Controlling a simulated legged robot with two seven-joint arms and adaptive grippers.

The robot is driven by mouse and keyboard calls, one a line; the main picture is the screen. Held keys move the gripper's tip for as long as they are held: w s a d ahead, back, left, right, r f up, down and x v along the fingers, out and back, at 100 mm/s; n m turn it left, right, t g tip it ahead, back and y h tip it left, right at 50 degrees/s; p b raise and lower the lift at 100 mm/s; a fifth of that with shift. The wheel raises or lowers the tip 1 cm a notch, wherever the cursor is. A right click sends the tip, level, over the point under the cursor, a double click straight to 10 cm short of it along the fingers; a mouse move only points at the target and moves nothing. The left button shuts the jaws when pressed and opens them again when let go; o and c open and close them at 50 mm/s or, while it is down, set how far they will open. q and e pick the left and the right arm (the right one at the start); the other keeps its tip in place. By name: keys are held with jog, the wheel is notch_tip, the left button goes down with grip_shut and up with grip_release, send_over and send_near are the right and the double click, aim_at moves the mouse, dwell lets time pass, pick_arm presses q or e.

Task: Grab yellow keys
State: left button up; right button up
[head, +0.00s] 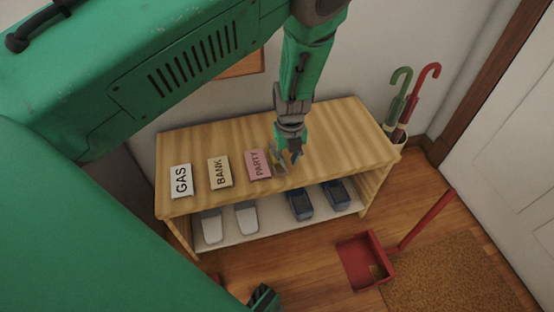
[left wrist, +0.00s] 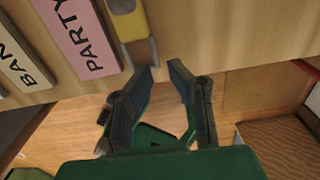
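The yellow keys (head: 275,157) lie on the wooden shelf top near its front edge, just right of the pink PARTY card. In the left wrist view, the yellow piece with a grey part (left wrist: 143,51) shows at the top, just beyond the left fingertip. My left gripper (head: 291,160) points down beside the keys, on their right, and partly covers them in the head view. I cannot tell whether a fingertip touches the keys.
GAS (head: 181,180), BANK (head: 220,173) and PARTY (head: 257,164) cards lie left of the keys. Umbrellas (head: 407,95) stand at right. A red dustpan (head: 362,262) lies on the floor. The right shelf top is clear.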

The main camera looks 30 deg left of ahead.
aim_at(286, 168)
pick_arm(q)
jog(key=f+b, duration=0.1)
jog(key=f, duration=0.1)
jog(key=a+f+b, duration=0.1)
jog(key=f+b, duration=0.1)
jog(key=shift+d, duration=0.2)
jog(key=shift+d+r, duration=0.1)
grip_shut()
jog(key=shift+a, duration=0.2)
jog(key=shift+r, duration=0.1)
